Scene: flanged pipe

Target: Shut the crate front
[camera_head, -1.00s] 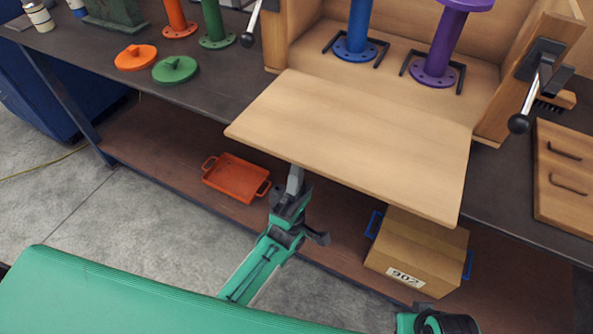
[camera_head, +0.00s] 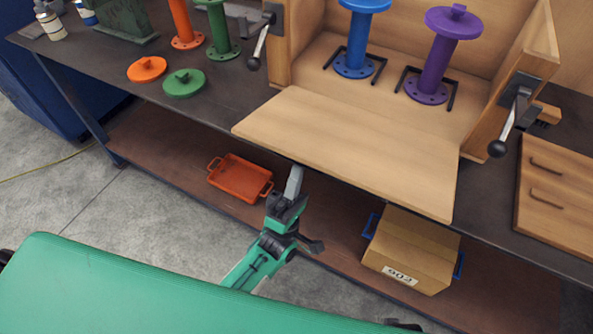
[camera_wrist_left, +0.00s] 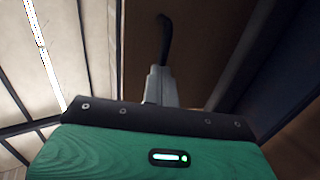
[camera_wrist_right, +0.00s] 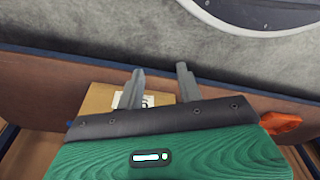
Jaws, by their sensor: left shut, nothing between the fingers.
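The crate front (camera_head: 350,150) is a light wooden panel folded out from the open crate (camera_head: 535,70), sticking out past the bench edge. My left gripper (camera_head: 295,178) is shut and empty, its tip just under the panel's outer edge. Whether it touches the panel is hidden. Its shut fingers (camera_wrist_left: 163,55) also show in the left wrist view, with a dark brown surface behind. My right gripper (camera_wrist_right: 158,82) is open and empty in its wrist view, over the box. Lever latches with black knobs sit on the crate's left (camera_head: 258,45) and right (camera_head: 510,125) sides.
A blue (camera_head: 356,40) and a purple (camera_head: 436,55) flanged pipe stand inside the crate. An orange tray (camera_head: 240,178) and a cardboard box (camera_head: 412,250) lie on the lower shelf (camera_head: 170,150). Orange and green flanges (camera_head: 184,83) lie on the bench, left.

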